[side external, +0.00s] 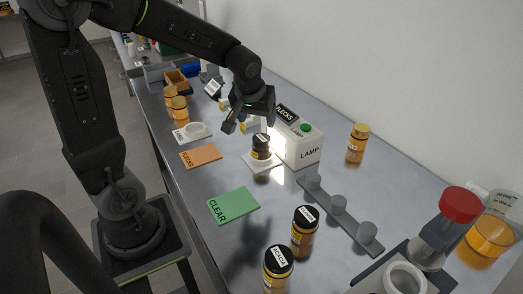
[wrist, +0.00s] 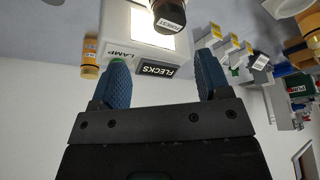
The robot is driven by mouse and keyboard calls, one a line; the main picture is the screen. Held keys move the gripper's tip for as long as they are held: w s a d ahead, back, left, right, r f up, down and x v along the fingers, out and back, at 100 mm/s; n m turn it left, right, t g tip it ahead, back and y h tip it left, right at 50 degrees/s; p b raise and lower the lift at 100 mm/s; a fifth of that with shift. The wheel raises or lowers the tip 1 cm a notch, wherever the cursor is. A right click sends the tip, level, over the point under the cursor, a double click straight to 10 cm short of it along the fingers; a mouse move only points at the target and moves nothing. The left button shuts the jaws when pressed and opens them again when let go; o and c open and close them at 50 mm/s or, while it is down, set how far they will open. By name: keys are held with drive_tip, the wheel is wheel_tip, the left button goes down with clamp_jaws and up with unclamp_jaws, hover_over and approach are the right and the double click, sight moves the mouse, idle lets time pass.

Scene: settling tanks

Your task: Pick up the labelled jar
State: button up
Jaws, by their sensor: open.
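A dark amber jar (side external: 261,153) with a black, labelled lid stands upright on a white pad (side external: 262,166) before the lit face of the lamp box (side external: 305,148). In the wrist view the jar (wrist: 168,14) is at the top edge, partly cut off, with a white label on its dark lid. Two more black-lidded, labelled jars stand in the foreground: one jar (side external: 304,238) and a nearer one (side external: 278,275). My gripper (side external: 250,121) is open and empty, above and beside the jar at the lamp; its two blue-padded fingers (wrist: 162,68) are apart in the wrist view.
A green CLEAR card (side external: 234,206) and an orange FLECKS card (side external: 200,156) lie along the front edge. A red-capped device (side external: 445,224) is at the right.

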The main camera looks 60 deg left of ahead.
sight(261, 138)
drive_tip(key=shift+n, duration=0.5)
drive_tip(key=x, duration=0.3)
drive_tip(key=a+x, duration=0.1)
drive_tip(key=x, duration=0.6)
drive_tip(key=shift+w+a, duration=0.2)
drive_tip(key=shift+a, duration=0.2)
drive_tip(key=shift+x, duration=2.95)
drive_tip(key=shift+a, duration=0.2)
drive_tip(key=shift+r, duration=0.1)
drive_tip(key=c, duration=0.8)
